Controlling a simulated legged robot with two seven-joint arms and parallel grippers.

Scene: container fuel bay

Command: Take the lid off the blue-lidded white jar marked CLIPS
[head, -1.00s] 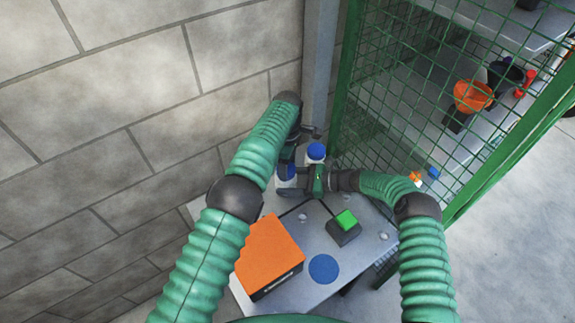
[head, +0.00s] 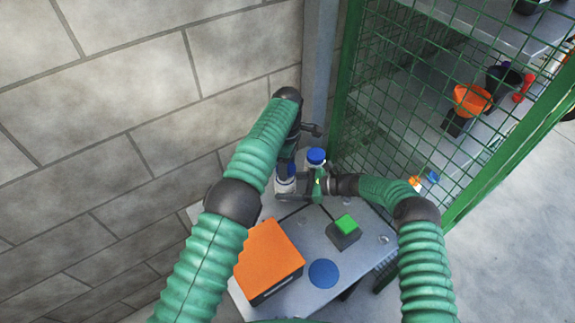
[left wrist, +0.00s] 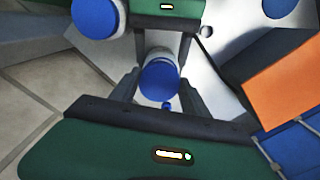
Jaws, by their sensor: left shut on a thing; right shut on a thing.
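A white jar (head: 284,186) with a blue lid stands at the back of the grey table, between my grippers. Its marking cannot be read. My left gripper (head: 287,172) comes down from above and is shut on the blue lid (left wrist: 158,80), which shows between its fingers in the left wrist view. My right gripper (head: 298,186) reaches in from the right and is shut on the white jar's body; its fingers hide part of it. I cannot tell whether lid and jar are apart. A second blue-lidded white jar (head: 316,157) stands just behind and right.
An orange-topped box (head: 268,257), a dark block with a green top (head: 344,227) and a flat blue disc (head: 323,273) are on the table (head: 308,240). A block wall is at left, a grey post behind, and a green mesh cage (head: 400,110) at right.

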